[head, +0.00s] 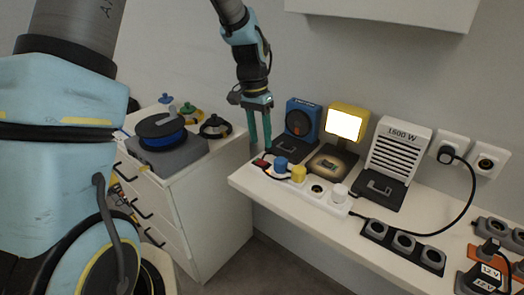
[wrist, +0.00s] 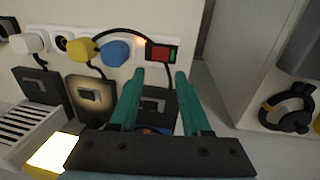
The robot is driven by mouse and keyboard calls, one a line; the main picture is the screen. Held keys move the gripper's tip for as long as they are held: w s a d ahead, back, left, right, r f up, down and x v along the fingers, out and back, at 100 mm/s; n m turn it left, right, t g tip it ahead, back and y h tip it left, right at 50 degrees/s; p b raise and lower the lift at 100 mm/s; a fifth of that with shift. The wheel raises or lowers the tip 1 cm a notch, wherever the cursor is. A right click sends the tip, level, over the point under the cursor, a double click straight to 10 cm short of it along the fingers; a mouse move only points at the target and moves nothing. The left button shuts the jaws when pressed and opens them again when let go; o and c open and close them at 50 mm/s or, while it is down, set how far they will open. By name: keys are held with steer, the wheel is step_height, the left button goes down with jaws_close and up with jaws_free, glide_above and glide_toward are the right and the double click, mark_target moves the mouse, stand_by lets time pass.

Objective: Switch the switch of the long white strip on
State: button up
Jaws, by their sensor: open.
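The long white strip (head: 330,205) lies along the front of the white shelf and also shows at the top of the wrist view (wrist: 80,42). Blue, yellow and white plugs sit in it. Its red switch (head: 262,163) is at the left end in the head view; in the wrist view the red switch (wrist: 162,53) shows red and dark areas, with a small orange glow beside it. I cannot tell the rocker's position. My gripper (head: 260,146) is open and empty, fingers pointing down above the switch end. In the wrist view its fingertips (wrist: 160,74) appear just short of the switch, apart from it.
Behind the strip stand a blue device (head: 302,118), a lit yellow lamp (head: 345,123) and a white heater (head: 398,150). A dark socket strip (head: 403,242) lies to the right. A drawer cabinet (head: 215,195) stands left, past a gap. A black cable runs to the wall socket.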

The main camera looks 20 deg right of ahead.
steer(key=r, duration=0.5)
steer(key=shift+w+a+r+b, duration=0.2)
steer(key=shift+w+r+b, duration=0.05)
steer(key=shift+w+b, duration=0.1)
steer(key=s+a+n+t, duration=0.1)
steer(key=s+a+n, duration=0.1)
steer(key=a, duration=0.8)
steer(key=s+a+f+n+t, duration=0.1)
steer(key=a+n, duration=0.4)
steer(key=a, duration=0.5)
steer(key=s+a+n+t, duration=0.1)
steer(key=s+a+n, duration=0.2)
steer(key=a, duration=0.7)
steer(key=shift+f+n+y, duration=0.3)
steer(key=shift+n, duration=0.2)
steer(key=shift+c, duration=0.4)
